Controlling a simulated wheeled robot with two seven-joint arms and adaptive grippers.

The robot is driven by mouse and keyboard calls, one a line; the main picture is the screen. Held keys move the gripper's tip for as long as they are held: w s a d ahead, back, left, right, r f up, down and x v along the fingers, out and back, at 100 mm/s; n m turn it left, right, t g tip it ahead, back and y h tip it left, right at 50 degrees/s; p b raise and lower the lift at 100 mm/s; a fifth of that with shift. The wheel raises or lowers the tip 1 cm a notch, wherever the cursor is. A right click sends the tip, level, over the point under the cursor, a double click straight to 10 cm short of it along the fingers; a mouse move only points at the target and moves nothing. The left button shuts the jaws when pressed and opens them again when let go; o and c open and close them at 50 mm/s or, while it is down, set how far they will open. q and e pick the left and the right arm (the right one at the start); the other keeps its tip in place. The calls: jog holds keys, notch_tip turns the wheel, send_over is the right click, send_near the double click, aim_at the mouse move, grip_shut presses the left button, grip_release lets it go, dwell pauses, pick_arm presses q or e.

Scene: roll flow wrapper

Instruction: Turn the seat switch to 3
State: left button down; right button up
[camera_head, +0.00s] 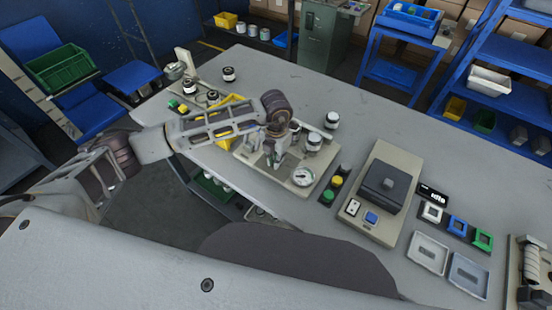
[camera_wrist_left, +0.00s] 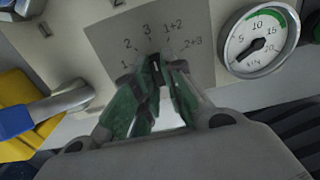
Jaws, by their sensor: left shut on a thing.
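The seat switch (camera_wrist_left: 156,64) is a small dark knob on a grey plate (camera_wrist_left: 190,20) marked 1, 2, 3, 1+2 and 2+3 in the left wrist view. My left gripper (camera_wrist_left: 155,75) has green fingertips that are shut around the knob and cover most of it. The knob's visible tip sits below the 3, but its exact pointing is hard to tell. In the head view, my left gripper (camera_head: 272,157) reaches down onto the beige panel (camera_head: 243,153). My right gripper is not in view.
A round gauge (camera_head: 303,177) sits right of the switch on the same panel. Black-and-white knobs (camera_head: 314,142) stand behind it. Yellow and green buttons (camera_head: 337,181) and a beige box with a dark lid (camera_head: 382,185) are further right. A blue-tipped lever (camera_wrist_left: 15,118) is at left.

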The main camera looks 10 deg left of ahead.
pick_arm(q)
jog(key=c, duration=1.5)
grip_release()
jog(key=shift+r, duration=0.1)
notch_tip(320, 180, up, 12)
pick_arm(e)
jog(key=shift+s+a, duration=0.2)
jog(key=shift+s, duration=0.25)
pick_arm(q)
jog(key=shift+d, duration=0.1)
